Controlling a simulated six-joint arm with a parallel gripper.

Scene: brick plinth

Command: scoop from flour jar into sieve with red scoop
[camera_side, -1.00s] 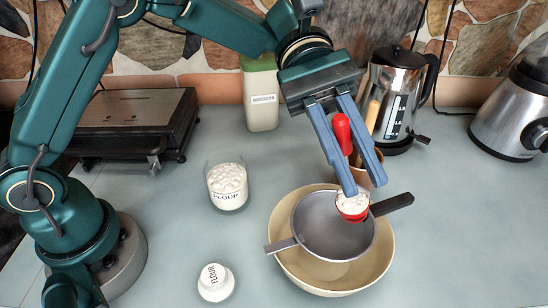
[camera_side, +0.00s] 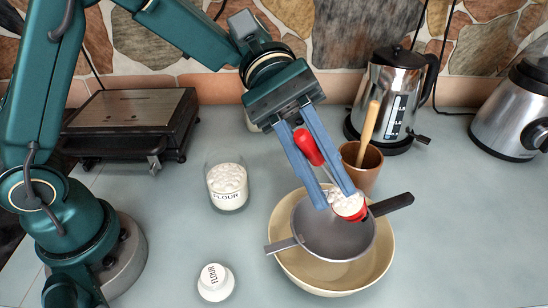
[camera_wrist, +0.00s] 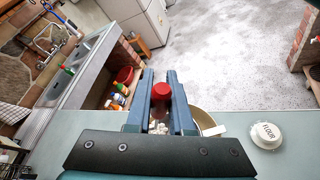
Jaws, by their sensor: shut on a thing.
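My gripper (camera_side: 335,197) is shut on the red scoop (camera_side: 309,147), whose handle rises between the fingers. The scoop's bowl holds a heap of white flour (camera_side: 348,204) and hangs over the right part of the sieve. The grey sieve (camera_side: 330,239) rests across a cream bowl (camera_side: 384,262), its dark handle pointing right. The sieve looks empty. The glass flour jar (camera_side: 227,189) stands open to the left, with white contents. In the wrist view the scoop's red handle end (camera_wrist: 161,91) shows between the fingers, with some white below it.
The jar's white lid (camera_side: 215,282) lies at the front; it also shows in the wrist view (camera_wrist: 267,134). A brown pot (camera_side: 362,178) with a wooden tool stands behind the bowl, near the kettle (camera_side: 391,94). A grill (camera_side: 135,123) and a blender (camera_side: 513,110) flank the counter.

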